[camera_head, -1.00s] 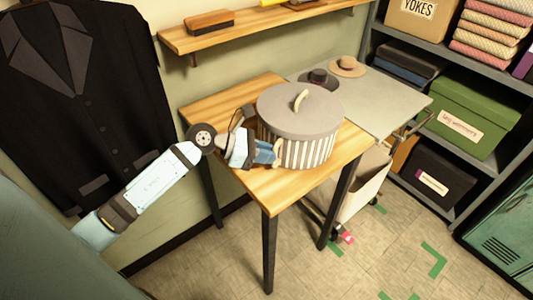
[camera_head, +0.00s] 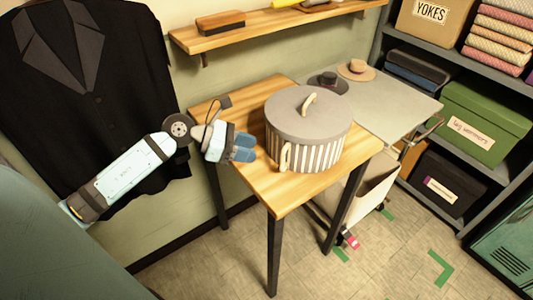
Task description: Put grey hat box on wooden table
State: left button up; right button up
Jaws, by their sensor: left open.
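The grey hat box (camera_head: 312,135) stands upright on the wooden table (camera_head: 262,178). It has a grey lid with a pale loop handle on top, striped sides and a pale side handle on its lower left. My left gripper (camera_head: 246,150) is open and empty, just left of the hat box, above the tabletop. A small gap shows between its blue fingers and the box. My right gripper is not in view.
A grey-topped cart (camera_head: 390,105) with two small hats stands against the table's right side. A wooden wall shelf (camera_head: 270,28) runs above. A black jacket (camera_head: 95,95) hangs at left. Shelving with a green box (camera_head: 480,118) stands at right. The table's front left is clear.

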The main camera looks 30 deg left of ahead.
pick_arm(q)
jog(key=v, duration=0.4)
jog(key=shift+s+a+r, duration=0.2)
jog(key=shift+a, duration=0.05)
dwell(0.3)
